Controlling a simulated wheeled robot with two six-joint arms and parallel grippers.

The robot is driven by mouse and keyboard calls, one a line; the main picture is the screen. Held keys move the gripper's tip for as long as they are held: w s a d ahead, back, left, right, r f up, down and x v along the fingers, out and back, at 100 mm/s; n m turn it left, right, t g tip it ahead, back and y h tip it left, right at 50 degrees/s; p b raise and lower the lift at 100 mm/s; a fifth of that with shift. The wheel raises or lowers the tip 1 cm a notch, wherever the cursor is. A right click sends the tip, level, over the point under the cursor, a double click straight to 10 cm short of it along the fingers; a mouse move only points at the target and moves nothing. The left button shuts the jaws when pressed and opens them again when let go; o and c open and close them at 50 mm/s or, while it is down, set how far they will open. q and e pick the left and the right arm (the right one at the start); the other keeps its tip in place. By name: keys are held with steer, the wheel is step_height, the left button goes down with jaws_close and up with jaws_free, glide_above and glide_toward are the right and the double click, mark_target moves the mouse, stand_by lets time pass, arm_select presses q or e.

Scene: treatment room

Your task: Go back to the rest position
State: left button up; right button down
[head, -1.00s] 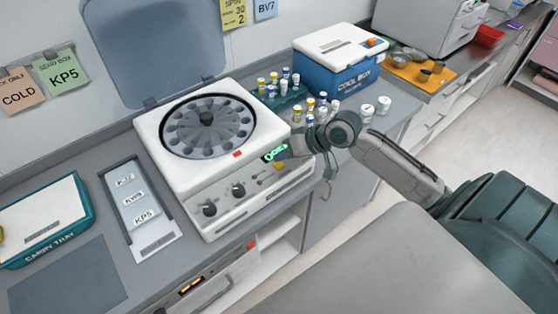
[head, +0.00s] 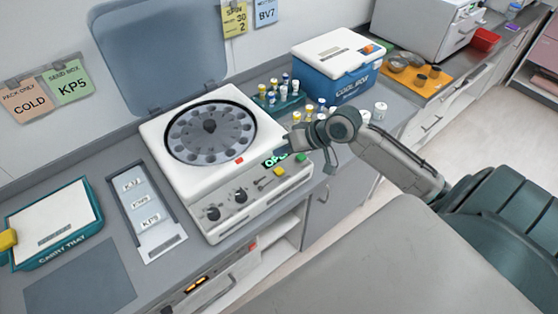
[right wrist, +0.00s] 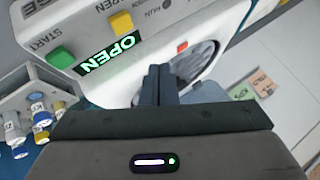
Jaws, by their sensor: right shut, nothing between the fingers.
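My right gripper (head: 284,146) is at the right front corner of the white centrifuge (head: 205,187), close to its lit display reading OPEN. In the right wrist view the gripper (right wrist: 160,72) is shut with its dark fingers together and nothing between them. The display (right wrist: 108,53), a green button (right wrist: 60,57) and a yellow button (right wrist: 121,22) show just past the fingers. I cannot tell whether the fingertips touch the centrifuge. Its lid (head: 160,52) stands open and the round rotor (head: 211,130) is bare to view. My left gripper is not in view.
A rack of capped tubes (head: 279,97) and several loose vials stand behind my right gripper, near the blue cool box (head: 333,77). A label holder (head: 150,215) and a teal carry tray (head: 55,225) lie to the left. A grey surface (head: 380,265) fills the lower right.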

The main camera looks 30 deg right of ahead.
stand_by(0.7)
steer(key=s+a+f+n+g+h, duration=0.1)
steer(key=s+a+f+n+h, duration=0.1)
steer(key=s+a+f, duration=0.45)
steer(key=s+d+f+g+h, duration=0.1)
steer(key=s+h, duration=0.1)
steer(key=s, duration=0.6)
steer(key=s+d+f+g+h, duration=0.1)
steer(key=s+f+h, duration=0.15)
steer(key=s, duration=0.55)
step_height(320, 180, down, 39)
steer(key=s+d+g+b, duration=0.2)
steer(key=d+b, duration=0.1)
steer(key=b, duration=0.4)
steer(key=s+f+b, duration=0.4)
steer(key=s+f, duration=1.3)
steer(key=f, duration=0.4)
steer(key=shift+d+f+m+g+b, duration=0.2)
steer(key=shift+d+m+g+b, duration=0.1)
steer(key=shift+d+g+b, duration=0.1)
steer(key=shift+s+a, duration=0.1)
